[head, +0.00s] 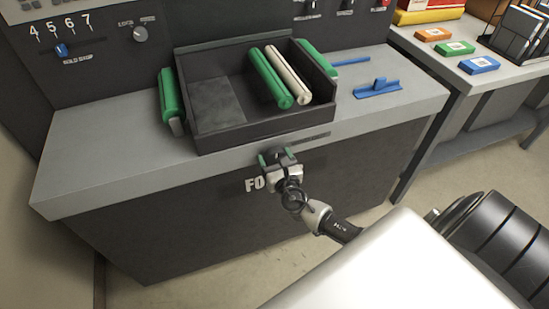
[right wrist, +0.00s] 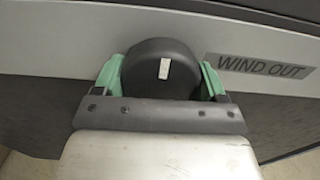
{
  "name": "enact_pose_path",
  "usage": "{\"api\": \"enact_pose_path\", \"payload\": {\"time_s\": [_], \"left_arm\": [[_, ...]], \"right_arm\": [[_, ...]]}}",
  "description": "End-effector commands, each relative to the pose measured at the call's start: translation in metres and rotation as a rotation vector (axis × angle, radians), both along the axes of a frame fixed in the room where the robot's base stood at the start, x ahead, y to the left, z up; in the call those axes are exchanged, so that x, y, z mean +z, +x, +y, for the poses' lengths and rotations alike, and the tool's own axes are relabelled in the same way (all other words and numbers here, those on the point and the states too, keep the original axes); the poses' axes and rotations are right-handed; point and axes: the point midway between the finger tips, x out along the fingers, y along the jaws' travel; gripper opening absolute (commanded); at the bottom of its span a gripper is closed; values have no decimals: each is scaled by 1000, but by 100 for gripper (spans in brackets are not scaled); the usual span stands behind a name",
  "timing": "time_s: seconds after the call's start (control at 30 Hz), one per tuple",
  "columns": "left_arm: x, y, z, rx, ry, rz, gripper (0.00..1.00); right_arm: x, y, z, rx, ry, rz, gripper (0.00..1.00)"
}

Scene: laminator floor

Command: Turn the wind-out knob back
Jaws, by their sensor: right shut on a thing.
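The wind-out knob (right wrist: 160,68) is round and black with a short white mark on its face. In the right wrist view it sits beside a grey label reading WIND OUT (right wrist: 262,67). The white mark stands nearly upright, tilted slightly. My right gripper (right wrist: 160,80) is shut on the knob, one green finger at each side. In the head view my right gripper (head: 277,160) is at the front edge of the grey bench, and it hides the knob there. My left gripper is not in view.
A dark tray (head: 215,100) on the grey bench top (head: 100,150) holds a green roll (head: 268,80) and a cream roll (head: 290,75). Another green roll (head: 169,95) is at its left. A blue part (head: 377,88) lies right. A side table (head: 470,75) stands at the right.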

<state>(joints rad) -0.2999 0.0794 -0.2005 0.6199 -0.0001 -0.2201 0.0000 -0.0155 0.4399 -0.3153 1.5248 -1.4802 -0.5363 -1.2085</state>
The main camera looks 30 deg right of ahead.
Motion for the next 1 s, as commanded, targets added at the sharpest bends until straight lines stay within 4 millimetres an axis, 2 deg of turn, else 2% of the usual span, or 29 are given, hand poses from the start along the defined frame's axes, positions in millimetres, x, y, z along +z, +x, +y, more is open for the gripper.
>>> {"api": "enact_pose_path", "payload": {"time_s": [0.03,0.17,0.2,0.53,0.67,1.0], "left_arm": [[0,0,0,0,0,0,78],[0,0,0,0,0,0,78],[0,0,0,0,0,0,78],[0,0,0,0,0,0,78],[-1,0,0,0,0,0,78],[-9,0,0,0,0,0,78]], "right_arm": [[-2,-1,0,1,-3,5,74],[-2,-1,0,1,-1,3,93],[-1,-1,0,1,-1,2,95],[-1,-6,1,1,0,1,95],[-2,-24,6,3,1,4,95],[-3,-88,21,2,0,4,95]]}}
